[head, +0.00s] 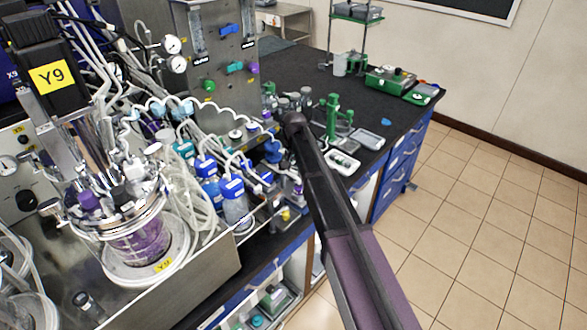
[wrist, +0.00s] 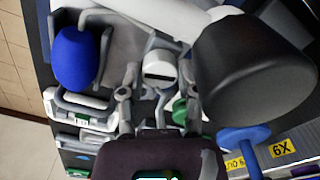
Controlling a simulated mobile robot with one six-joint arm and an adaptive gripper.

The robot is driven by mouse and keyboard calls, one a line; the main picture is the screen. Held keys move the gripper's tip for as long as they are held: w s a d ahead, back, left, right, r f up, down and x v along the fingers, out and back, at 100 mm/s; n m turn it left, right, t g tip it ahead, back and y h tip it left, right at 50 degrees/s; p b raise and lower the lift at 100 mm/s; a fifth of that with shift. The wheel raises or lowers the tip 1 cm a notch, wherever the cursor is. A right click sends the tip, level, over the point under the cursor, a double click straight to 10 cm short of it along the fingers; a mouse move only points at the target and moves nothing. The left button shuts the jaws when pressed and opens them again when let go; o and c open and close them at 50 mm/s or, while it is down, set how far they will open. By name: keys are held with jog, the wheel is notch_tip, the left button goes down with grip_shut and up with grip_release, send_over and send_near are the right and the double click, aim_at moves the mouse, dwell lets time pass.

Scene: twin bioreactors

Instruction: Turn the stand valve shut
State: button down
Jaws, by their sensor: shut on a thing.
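In the wrist view, my gripper (wrist: 157,88) has its two grey fingers on either side of a small whitish round part (wrist: 159,66) with a dark slot in its face. This looks like the stand valve, but I cannot tell for certain. The gripper is shut on it, though the contact itself is partly hidden. A green part (wrist: 180,109) shows beside the right finger. In the head view, my arm reaches in from the bottom right to the bench, and its gripper end is hidden behind the arm.
A blue-capped bottle (wrist: 76,58) stands close left in the wrist view, and a blue knob (wrist: 244,138) lies right. In the head view, a glass vessel (head: 138,240), tubing and blue-capped bottles (head: 232,190) crowd the left. A green stand (head: 333,118) is right of my arm. Floor is clear.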

jog(key=shift+m, duration=1.3)
jog(key=shift+c, duration=1.5)
grip_release()
jog(key=shift+n, duration=0.3)
